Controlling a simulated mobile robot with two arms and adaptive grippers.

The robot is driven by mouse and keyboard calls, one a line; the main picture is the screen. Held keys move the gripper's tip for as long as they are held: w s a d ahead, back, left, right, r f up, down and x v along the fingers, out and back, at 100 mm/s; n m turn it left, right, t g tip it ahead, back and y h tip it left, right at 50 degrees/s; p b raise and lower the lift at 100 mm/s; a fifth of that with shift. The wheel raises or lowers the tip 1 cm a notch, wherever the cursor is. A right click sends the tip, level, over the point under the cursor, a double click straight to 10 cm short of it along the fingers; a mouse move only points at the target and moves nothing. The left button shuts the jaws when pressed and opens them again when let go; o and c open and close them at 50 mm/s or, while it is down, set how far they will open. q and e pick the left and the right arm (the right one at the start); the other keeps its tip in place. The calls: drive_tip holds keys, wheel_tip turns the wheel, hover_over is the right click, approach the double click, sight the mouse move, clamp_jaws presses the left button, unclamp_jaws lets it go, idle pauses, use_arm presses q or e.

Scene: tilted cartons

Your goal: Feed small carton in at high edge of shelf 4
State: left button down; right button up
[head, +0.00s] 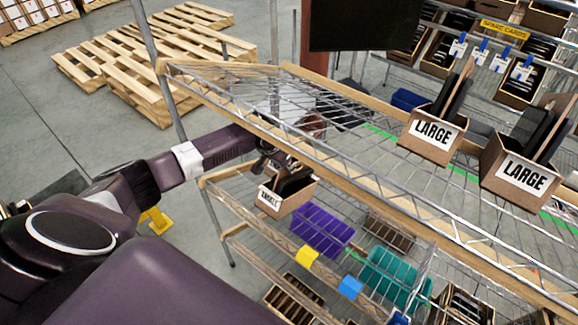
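A small brown carton (297,203) with a white label and dark contents shows below the top wire shelf's front edge, at the left end of a lower tier (282,239). The label is too small to read surely. My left gripper (268,162) is at the carton's upper back side, close against it. Wire and the carton hide its fingertips, so its grip is unclear. Whether the carton rests on the tier is also unclear. My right gripper is not in view.
Two cartons marked LARGE (432,139) (519,175) stand on the top wire shelf (370,160). Lower down are a purple bin (322,230) and a teal bin (392,276). The top shelf's front rail runs just above my forearm. Wooden pallets (150,55) lie behind.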

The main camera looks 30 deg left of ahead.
use_arm(q)
drive_tip(key=shift+f, duration=0.1)
idle(0.8)
drive_tip(key=c, duration=2.1)
unclamp_jaws()
drive_tip(key=shift+s, duration=0.1)
drive_tip(key=shift+s+f, duration=0.1)
drive_tip(key=shift+f, duration=0.05)
drive_tip(key=v, duration=0.5)
drive_tip(key=shift+r, duration=0.35)
drive_tip(key=shift+s+a+f, duration=0.1)
drive_tip(key=shift+s+a, duration=0.15)
drive_tip(key=shift+s, duration=1.7)
drive_tip(key=shift+s+a+f, duration=0.1)
drive_tip(key=shift+s+a, duration=0.15)
drive_tip(key=shift+s, duration=1.7)
drive_tip(key=shift+s+a, duration=0.25)
drive_tip(key=shift+s, duration=1.7)
